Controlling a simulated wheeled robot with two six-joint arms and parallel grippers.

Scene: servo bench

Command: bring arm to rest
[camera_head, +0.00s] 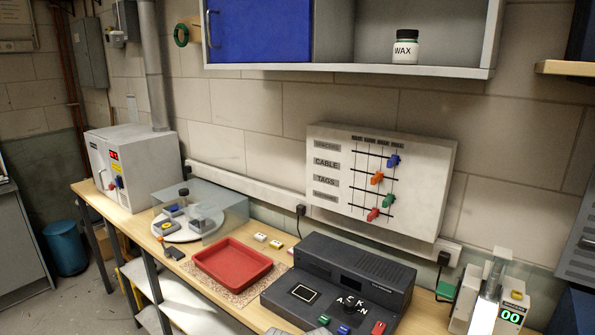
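The task names no other object. The wooden bench (428,318) runs along the wall from the left to the lower right.
On the bench stand a white oven-like box (135,165), a round white platter (185,230) with a clear cover, a red tray (232,262), a black console (345,280) and a lit device (490,300). A wall board (375,180) and a cabinet (345,68) hang above.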

